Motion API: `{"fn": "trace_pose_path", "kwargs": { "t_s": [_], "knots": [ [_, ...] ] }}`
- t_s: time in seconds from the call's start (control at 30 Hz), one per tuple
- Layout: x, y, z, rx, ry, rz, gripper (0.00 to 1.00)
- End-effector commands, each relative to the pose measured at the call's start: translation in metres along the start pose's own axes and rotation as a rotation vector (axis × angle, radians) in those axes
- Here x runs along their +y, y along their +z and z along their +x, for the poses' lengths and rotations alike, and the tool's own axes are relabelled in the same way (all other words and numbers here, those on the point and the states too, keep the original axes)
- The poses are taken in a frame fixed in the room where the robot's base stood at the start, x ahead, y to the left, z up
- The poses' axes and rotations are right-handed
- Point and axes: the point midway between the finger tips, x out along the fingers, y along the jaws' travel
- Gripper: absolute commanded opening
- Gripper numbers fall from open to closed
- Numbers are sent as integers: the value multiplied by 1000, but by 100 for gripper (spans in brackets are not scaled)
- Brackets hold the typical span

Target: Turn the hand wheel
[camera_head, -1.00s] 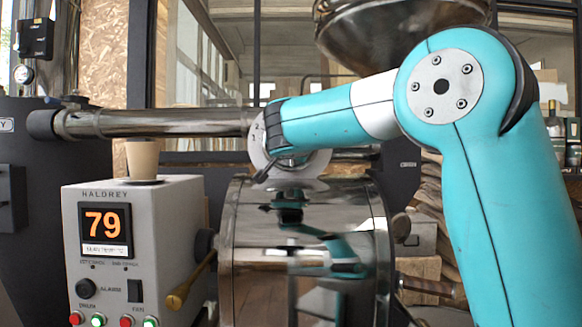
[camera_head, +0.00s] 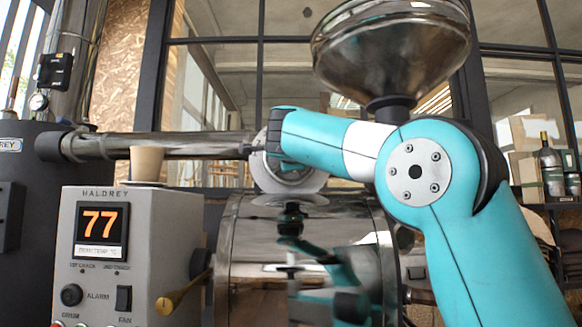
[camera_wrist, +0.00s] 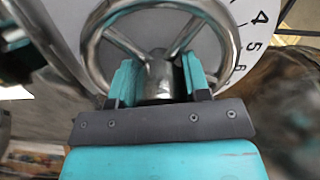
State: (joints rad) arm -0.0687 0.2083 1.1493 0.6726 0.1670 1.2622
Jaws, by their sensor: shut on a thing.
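The hand wheel (camera_wrist: 100,70) is a shiny metal ring with spokes and a central hub. It fills the upper part of the wrist view, in front of a white dial (camera_wrist: 245,62) marked with numbers. My gripper (camera_wrist: 160,82) is shut on the hand wheel, its teal fingers on either side of the hub. In the head view the white dial (camera_head: 283,182) shows at the end of the metal pipe, above the roaster drum. My arm covers the wheel and my fingertips there.
The shiny roaster drum (camera_head: 300,240) is right below the dial. A grey control box (camera_head: 140,235) reading 77 stands left, with a cup (camera_head: 147,165) on top. A metal hopper (camera_head: 390,50) hangs above my arm.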

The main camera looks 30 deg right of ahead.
Motion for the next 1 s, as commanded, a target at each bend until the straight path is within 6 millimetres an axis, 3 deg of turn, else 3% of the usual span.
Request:
{"fn": "trace_pose_path", "kwargs": {
  "t_s": [0.33,0.83,0.87,0.97,1.0],
  "knots": [
    [2,-1,1,6,4,123,1],
    [1,-2,1,6,4,142,1],
    [2,-2,1,6,4,142,46],
    [1,-1,0,5,3,141,68],
    [1,-1,0,4,3,141,69]
  ]
}}
